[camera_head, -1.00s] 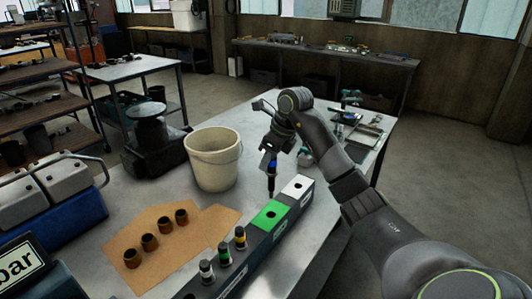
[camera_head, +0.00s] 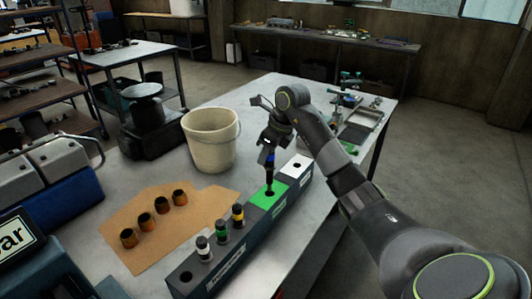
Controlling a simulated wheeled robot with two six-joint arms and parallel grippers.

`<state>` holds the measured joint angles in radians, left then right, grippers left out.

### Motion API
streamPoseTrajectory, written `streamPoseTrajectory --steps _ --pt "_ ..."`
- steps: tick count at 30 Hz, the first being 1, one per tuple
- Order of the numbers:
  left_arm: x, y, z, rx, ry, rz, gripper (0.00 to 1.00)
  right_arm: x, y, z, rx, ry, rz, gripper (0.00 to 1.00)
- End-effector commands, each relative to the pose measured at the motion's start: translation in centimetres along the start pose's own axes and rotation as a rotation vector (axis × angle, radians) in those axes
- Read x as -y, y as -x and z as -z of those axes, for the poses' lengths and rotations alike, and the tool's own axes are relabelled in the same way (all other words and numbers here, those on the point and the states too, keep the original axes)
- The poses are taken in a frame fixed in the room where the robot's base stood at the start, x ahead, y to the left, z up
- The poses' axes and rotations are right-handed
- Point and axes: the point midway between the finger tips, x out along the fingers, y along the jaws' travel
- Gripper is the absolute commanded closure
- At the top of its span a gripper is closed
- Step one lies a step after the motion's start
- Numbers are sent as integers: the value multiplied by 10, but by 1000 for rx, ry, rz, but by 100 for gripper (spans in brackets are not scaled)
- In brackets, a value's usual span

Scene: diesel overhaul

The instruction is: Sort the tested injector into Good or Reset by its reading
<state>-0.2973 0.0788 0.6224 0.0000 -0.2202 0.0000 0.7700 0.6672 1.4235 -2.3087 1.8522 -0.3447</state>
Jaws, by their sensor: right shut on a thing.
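My right gripper (camera_head: 273,138) is shut on the injector (camera_head: 270,172), a dark upright body with a blue band. The injector's lower end is at the hole in the green-topped section (camera_head: 264,203) of a long dark rack (camera_head: 232,262). I cannot tell whether the tip is inside the hole or just above it. Behind it is a white-topped section (camera_head: 294,168) with an empty hole. The words on the rack's side are too small to read. A display (camera_head: 18,237) at the left edge shows only "ar"; its number is out of view. My left gripper is not in view.
Injectors with white (camera_head: 203,248), green (camera_head: 222,230) and yellow (camera_head: 238,215) bands stand in the rack's near part. Several copper-coloured cups sit on a brown mat (camera_head: 190,215). A cream bucket (camera_head: 211,140) stands close left of my gripper. Tools lie at the table's far right.

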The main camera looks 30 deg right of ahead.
Motion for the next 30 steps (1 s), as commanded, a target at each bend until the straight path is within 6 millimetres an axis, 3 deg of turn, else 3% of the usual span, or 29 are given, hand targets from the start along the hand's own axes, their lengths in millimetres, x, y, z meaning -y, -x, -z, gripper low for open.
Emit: streamPoseTrajectory --steps 30 --pt "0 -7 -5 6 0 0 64 0 0 0 1 1 1 100"
